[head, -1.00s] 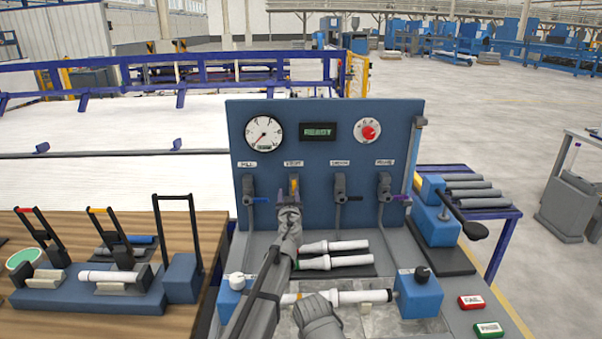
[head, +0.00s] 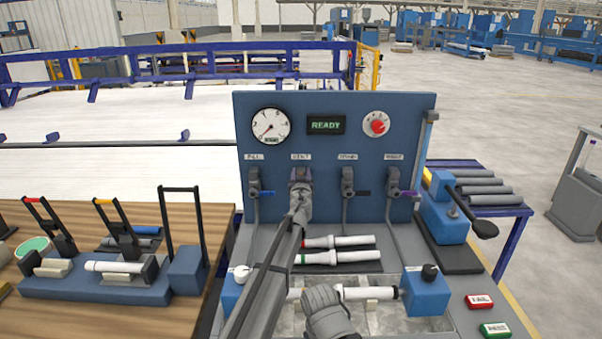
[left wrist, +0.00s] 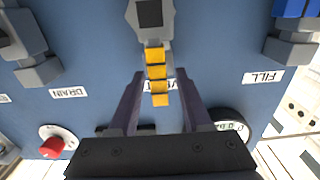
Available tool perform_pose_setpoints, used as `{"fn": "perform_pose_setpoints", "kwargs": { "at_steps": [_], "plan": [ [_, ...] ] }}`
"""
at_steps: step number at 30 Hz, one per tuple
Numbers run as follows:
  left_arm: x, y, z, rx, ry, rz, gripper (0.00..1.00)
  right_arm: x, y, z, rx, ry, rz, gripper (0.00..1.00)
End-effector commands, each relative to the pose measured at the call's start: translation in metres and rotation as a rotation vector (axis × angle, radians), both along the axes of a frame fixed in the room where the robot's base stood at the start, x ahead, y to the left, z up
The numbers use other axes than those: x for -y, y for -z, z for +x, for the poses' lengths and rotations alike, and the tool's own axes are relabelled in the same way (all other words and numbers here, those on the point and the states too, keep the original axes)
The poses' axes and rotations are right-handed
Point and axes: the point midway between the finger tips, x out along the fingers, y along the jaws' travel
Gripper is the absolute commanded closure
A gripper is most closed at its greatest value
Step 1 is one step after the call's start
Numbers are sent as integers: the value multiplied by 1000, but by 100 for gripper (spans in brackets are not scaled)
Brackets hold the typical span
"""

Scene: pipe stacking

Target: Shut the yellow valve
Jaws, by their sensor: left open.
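The yellow valve handle (left wrist: 156,72) shows in the left wrist view, which is upside down against the panel. It runs from its grey valve body (left wrist: 150,15) toward the partly covered VENT label, so it points up the panel. My left gripper (left wrist: 160,82) is open, with one finger on each side of the handle. I cannot tell whether either finger touches it. In the head view my left gripper (head: 300,176) covers the yellow handle.
The blue FILL handle (head: 267,194), black DRAIN handle (head: 363,193) and purple handle (head: 408,193) point sideways on the blue panel (head: 330,165). The gauge (head: 270,126), READY display (head: 325,125) and red knob (head: 377,125) are above. White pipes (head: 340,255) lie below.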

Motion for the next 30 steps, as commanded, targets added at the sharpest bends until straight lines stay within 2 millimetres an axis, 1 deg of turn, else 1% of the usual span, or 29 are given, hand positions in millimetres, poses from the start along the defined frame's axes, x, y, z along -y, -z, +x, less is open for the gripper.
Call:
{"fn": "perform_pose_setpoints", "kwargs": {
  "at_steps": [1,3,10,11,23,24,30],
  "plan": [
    [0,0,8,0,0,0,51,0,0,0,0,0,0,50],
    [0,0,11,0,0,0,51,0,0,0,0,0,0,50],
    [0,0,10,0,0,0,51,0,0,0,0,0,0,50],
    [0,0,10,0,0,0,53,0,0,0,0,0,0,50],
    [0,0,10,0,0,0,98,0,0,0,0,0,0,50],
    [0,0,10,0,0,0,100,0,0,0,0,0,0,50],
    [0,0,10,0,0,0,100,0,0,0,0,0,0,50]
  ]
}}
